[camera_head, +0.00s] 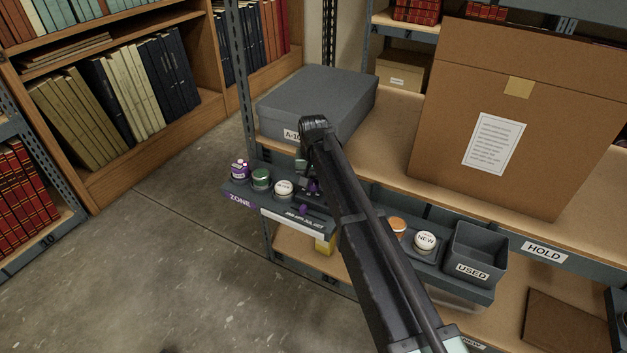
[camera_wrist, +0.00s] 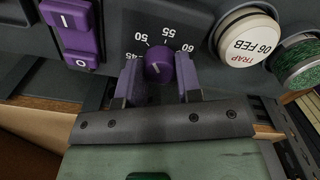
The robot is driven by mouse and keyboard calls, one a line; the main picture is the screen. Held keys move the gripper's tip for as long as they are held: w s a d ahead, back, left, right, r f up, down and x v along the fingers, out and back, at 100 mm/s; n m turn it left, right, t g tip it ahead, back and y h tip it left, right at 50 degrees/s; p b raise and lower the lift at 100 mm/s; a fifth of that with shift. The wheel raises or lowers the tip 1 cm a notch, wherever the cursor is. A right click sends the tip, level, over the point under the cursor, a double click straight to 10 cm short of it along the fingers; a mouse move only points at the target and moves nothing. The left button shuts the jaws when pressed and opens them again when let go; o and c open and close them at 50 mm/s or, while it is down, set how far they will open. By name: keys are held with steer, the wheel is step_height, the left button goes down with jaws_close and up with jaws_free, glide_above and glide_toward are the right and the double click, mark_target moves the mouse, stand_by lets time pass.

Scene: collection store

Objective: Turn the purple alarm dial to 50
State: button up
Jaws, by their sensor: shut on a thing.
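The purple alarm dial (camera_wrist: 158,64) is a round knob on a dark panel in the wrist view. White numbers 45, 50, 55 and 60 run around it, upside down or tilted. A pale line shows on its face; which number it points to I cannot tell surely. My gripper (camera_wrist: 159,78) has one purple-grey finger on each side of the dial and is shut on it. In the head view my gripper (camera_head: 311,184) is at the dark shelf-edge panel, and my arm mostly hides the dial there.
A purple rocker switch (camera_wrist: 77,32) sits left of the dial in the wrist view. A white-lidded TRAP 06 FEB jar (camera_wrist: 248,40) and a green spool (camera_wrist: 298,62) are to the right. A grey box (camera_head: 318,98) and a large carton (camera_head: 520,110) stand on the shelf above.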

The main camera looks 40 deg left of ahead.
mark_target(314, 182)
steer(key=shift+n, duration=1.1)
steer(key=o, duration=0.9)
steer(key=shift+o, duration=0.2)
step_height(314, 182, up, 11)
steer(key=p, duration=1)
steer(key=shift+p, duration=0.4)
steer(key=shift+f, duration=0.15)
